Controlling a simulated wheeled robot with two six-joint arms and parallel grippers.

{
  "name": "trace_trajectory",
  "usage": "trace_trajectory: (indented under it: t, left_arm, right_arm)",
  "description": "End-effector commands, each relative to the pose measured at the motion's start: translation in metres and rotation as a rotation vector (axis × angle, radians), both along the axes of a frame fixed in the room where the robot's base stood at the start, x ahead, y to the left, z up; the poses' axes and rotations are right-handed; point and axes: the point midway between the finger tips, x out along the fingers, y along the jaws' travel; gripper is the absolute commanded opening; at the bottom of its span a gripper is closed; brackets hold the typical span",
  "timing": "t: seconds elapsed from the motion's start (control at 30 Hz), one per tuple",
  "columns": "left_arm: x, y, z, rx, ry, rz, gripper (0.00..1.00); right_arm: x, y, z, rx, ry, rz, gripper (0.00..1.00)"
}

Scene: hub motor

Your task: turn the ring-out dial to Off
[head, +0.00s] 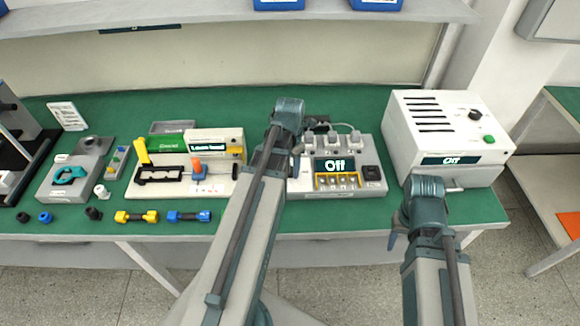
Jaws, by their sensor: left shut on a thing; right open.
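My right gripper (426,188) is open, in front of the white cabinet (445,130), apart from the tester box.
Several white plugs (332,139) with cables stand along the back of the tester box. Left of it are a fixture board (165,188) with a yellow handle, and a grey block (68,180) with a teal part. Yellow (136,217) and blue (189,216) dumbbell-shaped pieces lie near the front edge.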

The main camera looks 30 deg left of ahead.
Motion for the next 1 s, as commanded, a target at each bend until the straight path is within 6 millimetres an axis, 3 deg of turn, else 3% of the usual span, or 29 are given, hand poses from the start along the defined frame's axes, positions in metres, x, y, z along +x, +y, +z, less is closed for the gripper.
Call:
trace_trajectory:
  t: [0.63,0.67,0.7,0.8,1.0]
  left_arm:
    - [-0.0003,-0.0002,-0.0001,-0.001,0.000,0.042,0.00]
    - [-0.0003,-0.0002,-0.0001,-0.001,0.000,0.042,0.54]
    - [-0.0003,-0.0002,-0.0001,-0.001,0.000,0.042,0.62]
    - [-0.0001,-0.0002,-0.0001,0.000,0.000,0.041,0.79]
    - [-0.0001,-0.0001,0.0000,0.000,0.000,0.041,0.79]
  right_arm:
    - [0.0000,0.0000,-0.0001,0.000,0.000,0.000,0.50]
    - [0.0000,0.0000,-0.0001,0.000,0.000,0.000,0.50]
    - [0.0000,0.0000,-0.0001,0.000,0.000,0.000,0.50]
    - [0.0000,0.0000,-0.0001,0.000,0.000,0.000,0.50]
    - [0.0000,0.0000,0.0000,0.000,0.000,0.000,0.50]
